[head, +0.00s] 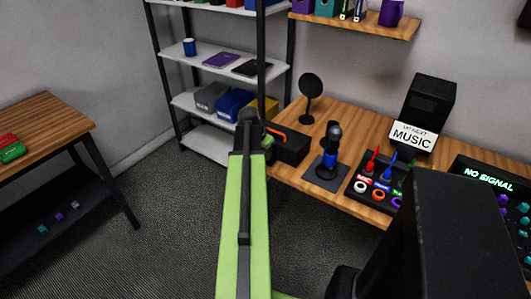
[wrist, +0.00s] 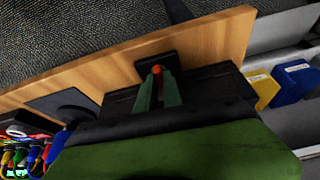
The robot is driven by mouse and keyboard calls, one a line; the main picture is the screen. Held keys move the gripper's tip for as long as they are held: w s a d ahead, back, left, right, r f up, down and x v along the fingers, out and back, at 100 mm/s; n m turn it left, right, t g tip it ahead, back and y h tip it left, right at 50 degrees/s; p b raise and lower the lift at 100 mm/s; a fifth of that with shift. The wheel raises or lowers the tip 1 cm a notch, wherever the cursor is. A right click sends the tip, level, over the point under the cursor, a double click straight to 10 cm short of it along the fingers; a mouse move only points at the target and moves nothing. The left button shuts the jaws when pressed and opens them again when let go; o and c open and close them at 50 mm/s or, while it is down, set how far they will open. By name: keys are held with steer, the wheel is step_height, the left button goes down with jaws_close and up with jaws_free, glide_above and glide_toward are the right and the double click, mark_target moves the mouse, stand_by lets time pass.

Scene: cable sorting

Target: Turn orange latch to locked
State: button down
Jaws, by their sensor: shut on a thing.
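A black box (head: 291,148) sits at the left end of the wooden desk. The orange latch (head: 276,132) shows as a small orange strip on it, partly hidden behind my arm. In the wrist view the latch (wrist: 157,69) is a small orange tip between my green fingertips, in front of a dark plate. My gripper (wrist: 158,88) is shut on the latch, with the fingers close together. In the head view my gripper (head: 268,142) is small and partly hidden at the far end of my arm. I cannot tell the latch's exact angle.
The wooden desk (head: 345,198) holds a microphone on a dark mat (head: 325,172), a rack of coloured cables (head: 375,183) and a "MUSIC" sign (head: 412,136). A metal shelf (head: 205,105) with bins stands behind my arm. The floor at left is clear up to a side table (head: 40,118).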

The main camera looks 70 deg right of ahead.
steer(key=shift+n, duration=0.5)
steer(key=shift+s, duration=0.1)
steer(key=c, duration=1.8)
jaws_free()
steer(key=shift+o, duration=0.2)
steer(key=shift+r, duration=0.15)
steer(key=p+v, duration=1.6)
steer(key=v, duration=0.1)
steer(key=shift+s, duration=0.2)
